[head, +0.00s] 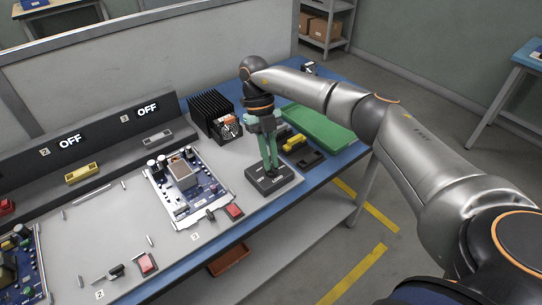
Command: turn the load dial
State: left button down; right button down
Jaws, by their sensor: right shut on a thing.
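My right gripper (272,168) points down with its green fingers at a small black box (285,181) on the bench, which has white lettering on its top. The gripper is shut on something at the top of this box. That is likely the load dial, but the fingers hide it. My left gripper is not in view.
A black finned unit (211,112) stands behind. A green tray (318,128) is at the right. Two displays on the back panel (108,122) read OFF.

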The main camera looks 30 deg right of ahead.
jog(key=n+h, duration=0.1)
jog(key=n, duration=0.1)
jog(key=n+h, duration=0.1)
jog(key=n, duration=0.2)
jog(key=shift+a+r+n+p, duration=0.15)
jog(key=shift+a+n+p, duration=0.05)
jog(key=shift+n+p, duration=0.1)
jog(key=n+t+h, duration=0.1)
jog(key=n, duration=0.2)
jog(key=shift+a+n, duration=0.15)
jog(key=shift+n, duration=0.15)
jog(key=n, duration=0.1)
jog(key=n+t+h, duration=0.1)
jog(key=n, duration=0.1)
jog(key=n+p, duration=0.1)
jog(key=shift+s+a+n, duration=0.15)
jog(key=shift+s+n, duration=0.1)
jog(key=shift+n, duration=0.05)
jog(key=n+t, duration=0.1)
jog(key=n, duration=0.1)
jog(key=n+t+h, duration=0.1)
jog(key=n, duration=0.2)
jog(key=shift+s, duration=0.2)
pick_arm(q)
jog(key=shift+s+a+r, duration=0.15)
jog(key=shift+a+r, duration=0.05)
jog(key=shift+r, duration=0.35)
pick_arm(e)
jog(key=shift+n+t, duration=0.5)
jog(key=shift+n, duration=0.3)
